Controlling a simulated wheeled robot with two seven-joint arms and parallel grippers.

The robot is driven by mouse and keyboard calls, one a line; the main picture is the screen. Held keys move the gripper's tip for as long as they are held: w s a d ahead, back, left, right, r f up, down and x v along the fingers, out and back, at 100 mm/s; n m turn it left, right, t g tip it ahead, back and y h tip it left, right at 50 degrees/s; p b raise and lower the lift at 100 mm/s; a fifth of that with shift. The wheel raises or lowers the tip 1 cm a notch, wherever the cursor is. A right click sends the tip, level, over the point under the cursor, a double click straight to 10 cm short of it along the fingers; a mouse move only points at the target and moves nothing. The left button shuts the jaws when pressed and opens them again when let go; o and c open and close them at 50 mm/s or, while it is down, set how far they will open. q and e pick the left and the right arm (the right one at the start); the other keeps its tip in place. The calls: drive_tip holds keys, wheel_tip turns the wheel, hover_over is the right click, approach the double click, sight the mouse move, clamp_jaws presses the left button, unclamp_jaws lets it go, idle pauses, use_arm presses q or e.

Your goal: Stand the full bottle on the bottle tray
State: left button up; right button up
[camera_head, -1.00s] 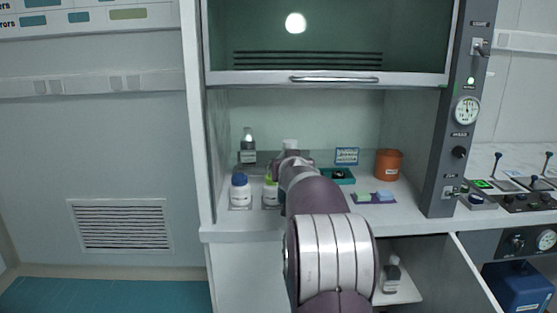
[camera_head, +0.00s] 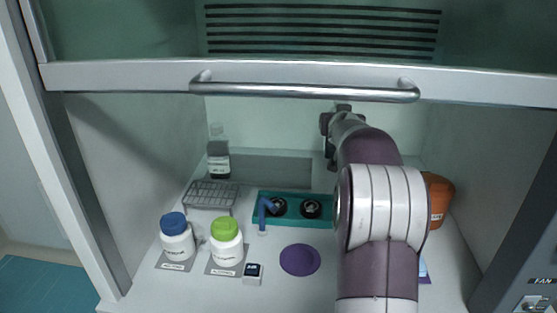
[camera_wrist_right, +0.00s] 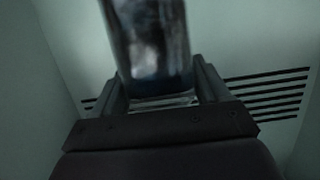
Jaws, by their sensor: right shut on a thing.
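My right gripper (camera_head: 338,126) is raised inside the fume hood near its back wall. In the right wrist view my right gripper (camera_wrist_right: 158,82) is shut on a glass bottle (camera_wrist_right: 152,45) with dark contents. The bottle's far end is cut off by the picture's edge, and my arm largely hides it in the head view. A low grey tray-like piece (camera_head: 272,171) lies along the back; I cannot tell for certain whether it is the bottle tray. Another clear bottle (camera_head: 218,158) with a pale label stands at its left end. My left gripper is not in view.
A teal tray (camera_head: 290,218) with dark round pieces, a wire rack (camera_head: 211,194), a blue-capped jar (camera_head: 177,241), a green-capped jar (camera_head: 226,245) and a purple disc (camera_head: 300,260) occupy the worktop. An orange container (camera_head: 438,200) stands right of my arm. The raised sash handle (camera_head: 305,92) crosses above.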

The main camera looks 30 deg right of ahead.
drive_tip(key=w+a+f, duration=0.6)
drive_tip(key=w+f, duration=0.3)
drive_tip(key=f, duration=0.1)
drive_tip(key=shift+w, duration=0.4)
drive_tip(key=shift+d+f, duration=0.1)
drive_tip(key=shift+f, duration=0.25)
drive_tip(key=shift+r, duration=0.15)
